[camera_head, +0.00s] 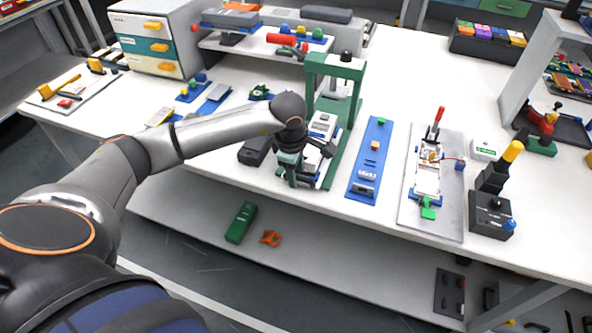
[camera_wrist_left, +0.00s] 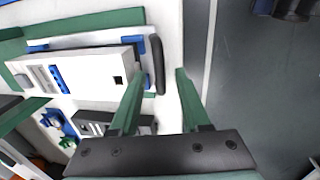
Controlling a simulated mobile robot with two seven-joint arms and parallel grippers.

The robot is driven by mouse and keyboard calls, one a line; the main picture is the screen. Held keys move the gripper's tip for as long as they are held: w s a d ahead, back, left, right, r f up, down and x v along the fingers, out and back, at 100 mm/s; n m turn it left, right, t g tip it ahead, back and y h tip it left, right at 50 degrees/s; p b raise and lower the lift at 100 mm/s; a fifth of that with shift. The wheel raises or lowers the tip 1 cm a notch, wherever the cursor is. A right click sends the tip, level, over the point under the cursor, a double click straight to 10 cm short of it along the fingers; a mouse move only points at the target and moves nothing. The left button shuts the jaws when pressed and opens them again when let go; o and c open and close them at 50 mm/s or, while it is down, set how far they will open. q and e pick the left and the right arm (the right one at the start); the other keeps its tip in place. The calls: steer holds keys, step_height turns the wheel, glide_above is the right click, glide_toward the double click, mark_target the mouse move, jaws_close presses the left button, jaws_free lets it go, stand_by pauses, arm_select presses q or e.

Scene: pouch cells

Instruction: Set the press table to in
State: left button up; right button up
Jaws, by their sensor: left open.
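The press (camera_head: 346,75) has a green frame and stands in the middle of the white workbench. Its press table (camera_head: 322,127) shows partly behind my left gripper (camera_head: 305,178), jutting toward the bench's front edge. In the left wrist view the press table (camera_wrist_left: 85,72) is a pale block with blue parts, over a green base. A dark bar-like handle (camera_wrist_left: 158,66) stands at its outer end. My left gripper (camera_wrist_left: 160,80) is open, its green fingers on either side of the handle's line. Whether they touch it I cannot tell. My right gripper is not in view.
A blue strip with small parts (camera_head: 360,185) lies right of the press, then a grey tray with a red-handled device (camera_head: 408,205). A black box with a yellow-topped lever (camera_head: 490,215) stands further right. Left of the press lies a dark block (camera_head: 252,152).

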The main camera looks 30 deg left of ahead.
arm_select(q)
jaws_close()
stand_by(0.3)
stand_by(1.1)
